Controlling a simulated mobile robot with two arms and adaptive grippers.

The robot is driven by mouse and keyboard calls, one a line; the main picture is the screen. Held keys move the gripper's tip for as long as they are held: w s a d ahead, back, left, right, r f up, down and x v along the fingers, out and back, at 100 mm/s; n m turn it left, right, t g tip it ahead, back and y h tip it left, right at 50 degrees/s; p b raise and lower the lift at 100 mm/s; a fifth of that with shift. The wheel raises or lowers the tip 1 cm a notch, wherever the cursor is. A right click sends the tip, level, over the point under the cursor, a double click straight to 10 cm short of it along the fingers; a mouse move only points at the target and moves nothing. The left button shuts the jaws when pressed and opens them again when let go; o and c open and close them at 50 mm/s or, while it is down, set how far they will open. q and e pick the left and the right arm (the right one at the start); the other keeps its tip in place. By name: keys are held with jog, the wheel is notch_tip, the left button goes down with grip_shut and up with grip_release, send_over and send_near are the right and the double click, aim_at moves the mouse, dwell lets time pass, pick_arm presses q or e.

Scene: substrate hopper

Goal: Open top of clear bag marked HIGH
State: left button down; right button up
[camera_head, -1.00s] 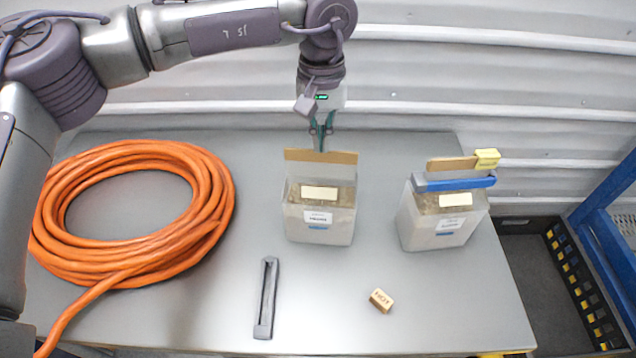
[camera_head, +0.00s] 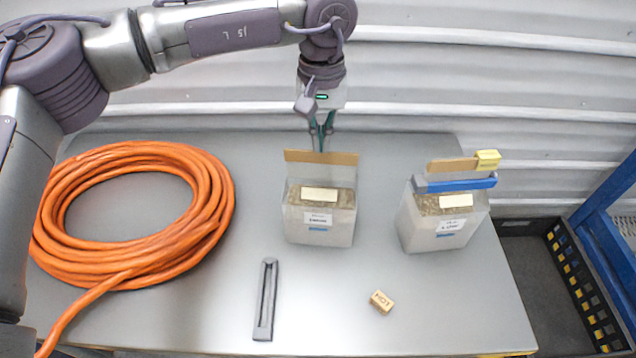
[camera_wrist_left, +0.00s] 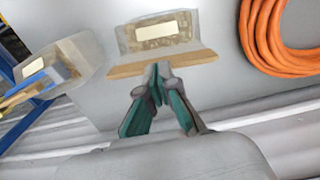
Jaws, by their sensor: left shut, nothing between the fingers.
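Two clear bags of brown substrate stand upright on the grey table. The middle bag (camera_head: 320,228) has a tan strip (camera_head: 321,157) along its top edge and a white label too small to read. The right bag (camera_head: 440,233) has a blue clip (camera_head: 456,185) across its neck and a yellow tag (camera_head: 487,159) on its tan strip. I cannot read which is marked HIGH. My left gripper (camera_head: 321,146) is shut and empty, pointing down just behind the middle bag's strip. In the left wrist view its fingertips (camera_wrist_left: 160,70) are at the strip's edge; contact is unclear. My right gripper is out of view.
A coiled orange hose (camera_head: 205,215) covers the table's left side. A black crate (camera_head: 575,290) and blue frame stand right of the table.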

pick_arm(q)
jog(key=shift+w+d+p, duration=0.15)
jog(key=shift+w+p, duration=0.3)
jog(key=shift+w, duration=0.9)
jog(key=shift+f, duration=0.3)
jog(key=shift+f+b, duration=0.35)
jog(key=shift+b, duration=0.2)
jog(key=s+b, duration=0.3)
jog(key=s, duration=0.4)
jog(key=shift+s+a, duration=0.25)
jog(key=shift+a, duration=0.15)
dwell(0.5)
